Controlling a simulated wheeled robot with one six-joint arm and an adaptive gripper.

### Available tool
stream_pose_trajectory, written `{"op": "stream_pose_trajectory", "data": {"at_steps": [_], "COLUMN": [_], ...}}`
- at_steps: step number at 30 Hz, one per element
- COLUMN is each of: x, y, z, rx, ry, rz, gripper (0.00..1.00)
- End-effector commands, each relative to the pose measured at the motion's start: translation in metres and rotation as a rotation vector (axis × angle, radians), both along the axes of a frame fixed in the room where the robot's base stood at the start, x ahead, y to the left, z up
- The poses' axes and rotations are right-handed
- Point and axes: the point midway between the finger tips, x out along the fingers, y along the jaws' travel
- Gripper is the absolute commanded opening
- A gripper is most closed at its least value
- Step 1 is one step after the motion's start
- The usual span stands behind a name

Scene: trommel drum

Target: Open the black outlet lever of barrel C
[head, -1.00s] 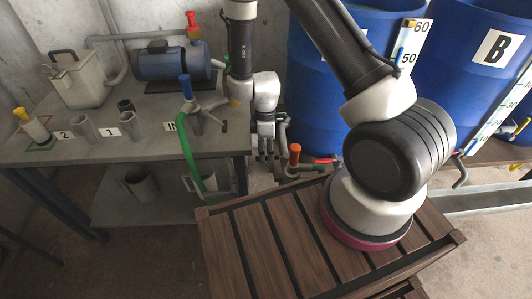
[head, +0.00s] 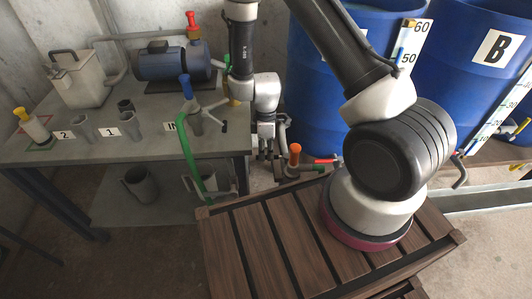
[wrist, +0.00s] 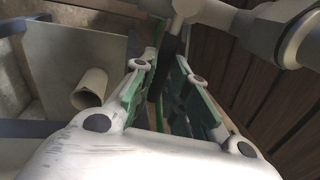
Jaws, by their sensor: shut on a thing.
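A black lever (wrist: 170,66) shows in the wrist view between the fingers of my gripper (wrist: 166,60), below a grey pipe fitting (wrist: 186,8). My gripper is shut on this lever. In the head view my gripper (head: 265,153) points down between the bench and the left blue barrel (head: 317,90), beside the grey outlet piping (head: 284,128). The lever cannot be made out there. The left barrel's letter is hidden behind my arm, so I cannot read whether it is C.
An orange-topped valve (head: 294,150) and a red lever (head: 325,161) sit right of my gripper. A grey bench (head: 95,150) with cups and a blue pump (head: 172,60) is left. A slatted wooden platform (head: 225,245) is in front. Barrel B (head: 465,85) is right.

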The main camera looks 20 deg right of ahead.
Motion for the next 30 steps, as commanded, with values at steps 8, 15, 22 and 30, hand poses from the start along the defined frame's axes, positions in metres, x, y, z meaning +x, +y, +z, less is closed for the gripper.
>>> {"op": "stream_pose_trajectory", "data": {"at_steps": [8, 15, 22, 30], "x": [0.013, 0.026, 0.036, 0.044], "y": [-0.007, -0.017, -0.030, -0.047], "z": [0.000, 0.000, 0.000, 0.000], "rx": [0.001, 0.001, 0.000, 0.001], "ry": [0.000, -0.001, 0.000, -0.002], "rz": [-0.180, -0.404, -0.624, -0.880], "gripper": [0.00, 0.00, 0.00, 0.00]}}
